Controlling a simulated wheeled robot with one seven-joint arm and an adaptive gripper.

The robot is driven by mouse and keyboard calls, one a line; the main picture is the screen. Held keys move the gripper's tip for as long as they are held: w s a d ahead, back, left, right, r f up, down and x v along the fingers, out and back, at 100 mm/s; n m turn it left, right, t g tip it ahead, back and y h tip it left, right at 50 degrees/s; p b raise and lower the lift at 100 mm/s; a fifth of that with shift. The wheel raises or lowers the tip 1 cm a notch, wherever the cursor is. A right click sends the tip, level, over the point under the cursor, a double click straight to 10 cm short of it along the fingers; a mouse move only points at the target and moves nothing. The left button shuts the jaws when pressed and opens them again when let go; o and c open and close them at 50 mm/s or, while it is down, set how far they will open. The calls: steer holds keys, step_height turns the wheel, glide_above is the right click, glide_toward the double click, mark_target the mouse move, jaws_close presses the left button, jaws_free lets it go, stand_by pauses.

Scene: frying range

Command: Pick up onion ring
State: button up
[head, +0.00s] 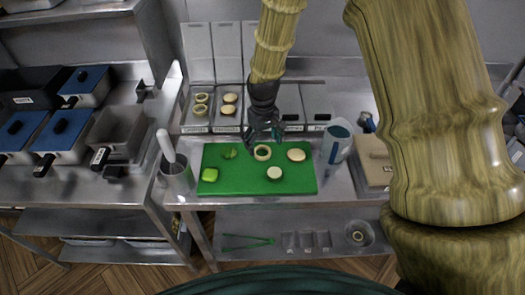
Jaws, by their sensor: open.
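A pale ring (262,152), which looks like an onion ring, lies flat on the green cutting board (240,185). My gripper (263,138) hangs just above and behind the ring with its fingers pointing down and open. Nothing shows between its fingers. Whether the fingertips touch the ring cannot be told at this size. Two more pale rings (201,98) lie in a compartment at the back left of the counter.
Round pale pieces (296,155) and (274,173), a green item (209,174) and a green scrap (230,153) share the board. The board's front middle is clear.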

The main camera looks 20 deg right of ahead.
mark_target(263, 149)
steer(key=shift+s+f+p, duration=0.1)
steer(key=shift+f+p, duration=0.65)
steer(key=shift+f, duration=1.1)
steer(key=shift+c, duration=0.2)
steer(key=c, duration=0.8)
